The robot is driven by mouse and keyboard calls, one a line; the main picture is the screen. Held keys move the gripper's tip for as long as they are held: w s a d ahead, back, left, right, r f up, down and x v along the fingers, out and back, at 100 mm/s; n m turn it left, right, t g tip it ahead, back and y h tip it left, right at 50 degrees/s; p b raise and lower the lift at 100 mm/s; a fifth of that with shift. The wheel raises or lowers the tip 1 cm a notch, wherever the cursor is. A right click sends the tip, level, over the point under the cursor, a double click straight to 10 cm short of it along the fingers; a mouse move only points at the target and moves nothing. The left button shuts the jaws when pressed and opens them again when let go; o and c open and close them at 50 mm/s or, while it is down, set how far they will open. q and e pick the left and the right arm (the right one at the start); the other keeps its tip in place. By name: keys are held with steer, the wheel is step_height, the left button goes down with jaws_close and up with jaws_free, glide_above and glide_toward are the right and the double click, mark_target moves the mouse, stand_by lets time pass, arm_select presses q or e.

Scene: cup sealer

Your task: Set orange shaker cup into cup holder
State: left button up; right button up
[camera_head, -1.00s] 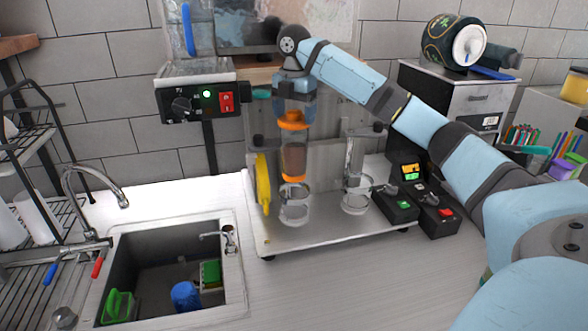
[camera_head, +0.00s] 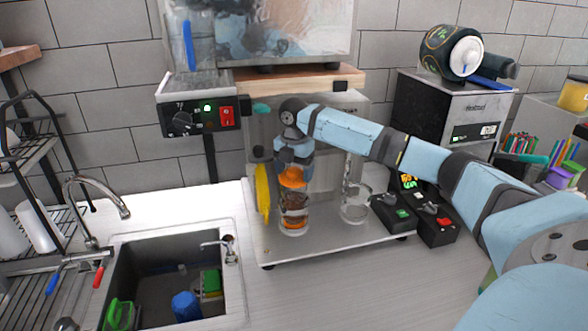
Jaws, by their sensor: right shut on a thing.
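The orange shaker cup (camera_head: 293,202) has an orange top and a dark, see-through body. It stands upright in the left clear ring-shaped cup holder (camera_head: 294,226) on the metal machine, its lower part inside the holder. My right gripper (camera_head: 291,172) comes down from above and is shut on the cup's orange top. The fingertips are small and partly hidden by the wrist. A second clear holder (camera_head: 356,205) to the right is empty. My left gripper is out of view.
A yellow object (camera_head: 263,190) stands just left of the cup holder. Control boxes (camera_head: 402,212) sit to the right of the machine. A sink (camera_head: 150,270) is at the front left. The counter in front is clear.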

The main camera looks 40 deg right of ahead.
steer(key=o, duration=1.3)
steer(key=shift+a+f, duration=0.1)
steer(key=shift+r, duration=0.3)
step_height(320, 180, up, 12)
steer(key=shift+f, duration=0.1)
